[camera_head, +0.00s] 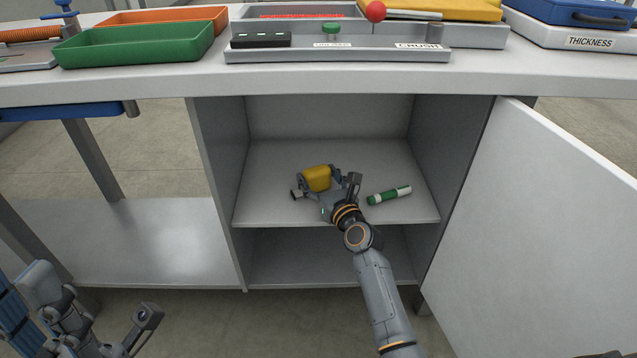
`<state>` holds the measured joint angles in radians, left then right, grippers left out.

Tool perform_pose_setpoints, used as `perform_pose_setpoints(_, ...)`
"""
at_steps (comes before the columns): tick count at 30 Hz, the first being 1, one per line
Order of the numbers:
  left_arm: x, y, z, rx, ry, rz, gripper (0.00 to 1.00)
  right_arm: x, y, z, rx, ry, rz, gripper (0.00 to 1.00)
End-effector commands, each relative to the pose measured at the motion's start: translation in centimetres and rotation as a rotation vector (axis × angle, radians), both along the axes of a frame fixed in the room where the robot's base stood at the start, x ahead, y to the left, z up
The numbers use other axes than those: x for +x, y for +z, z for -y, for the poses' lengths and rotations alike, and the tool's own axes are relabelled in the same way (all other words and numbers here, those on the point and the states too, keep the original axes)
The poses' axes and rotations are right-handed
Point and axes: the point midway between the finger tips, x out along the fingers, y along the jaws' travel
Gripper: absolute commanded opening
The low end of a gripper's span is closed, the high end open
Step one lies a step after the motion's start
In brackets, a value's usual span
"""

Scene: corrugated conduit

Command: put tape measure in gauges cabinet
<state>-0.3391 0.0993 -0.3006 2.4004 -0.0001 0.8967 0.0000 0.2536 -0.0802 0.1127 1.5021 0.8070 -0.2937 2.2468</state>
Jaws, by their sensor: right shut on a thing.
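The yellow tape measure (317,178) is between the fingers of my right gripper (326,186), which is shut on it. The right arm reaches into the open cabinet (285,155) under the bench, and the tape measure is over its upper shelf. Whether the tape measure touches the shelf I cannot tell. The cabinet door (560,230) stands wide open to the right. My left gripper (125,345) is at the lower left, outside the cabinet, partly cut off by the frame edge, with its fingers apart and nothing seen between them.
A green and white cylinder (389,195) lies on the same shelf, right of the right gripper. The shelf's back and left are clear. The bench top (150,82) above holds a green tray (135,45), a grey press fixture and a blue case (575,12).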

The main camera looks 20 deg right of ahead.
Motion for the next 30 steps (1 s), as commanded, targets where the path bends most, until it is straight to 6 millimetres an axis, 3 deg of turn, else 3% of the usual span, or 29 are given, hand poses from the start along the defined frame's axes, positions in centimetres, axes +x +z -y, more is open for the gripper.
perform_pose_setpoints(9, 0.1, 0.0, 0.0, 0.001, 0.001, 0.003, 0.34, 0.0, -0.2, 0.0, 0.000, -0.001, 0.002, 0.26)
perform_pose_setpoints(10, 0.1, 0.1, 0.0, 0.002, 0.000, 0.005, 0.34, 0.0, -0.2, 0.0, 0.000, 0.000, 0.000, 0.73)
perform_pose_setpoints(13, 0.1, 0.2, 0.1, 0.003, 0.000, 0.005, 0.34, 0.0, -0.2, 0.0, 0.000, 0.000, 0.000, 0.92)
perform_pose_setpoints(26, 0.1, 0.5, 0.0, 0.002, -0.001, 0.004, 0.34, -0.1, 0.3, 0.0, 0.000, 0.000, 0.000, 0.92)
perform_pose_setpoints(30, 0.0, 1.2, 0.0, -0.001, 0.000, 0.000, 0.34, -2.2, 0.2, 0.3, 0.001, -0.001, -0.003, 0.92)
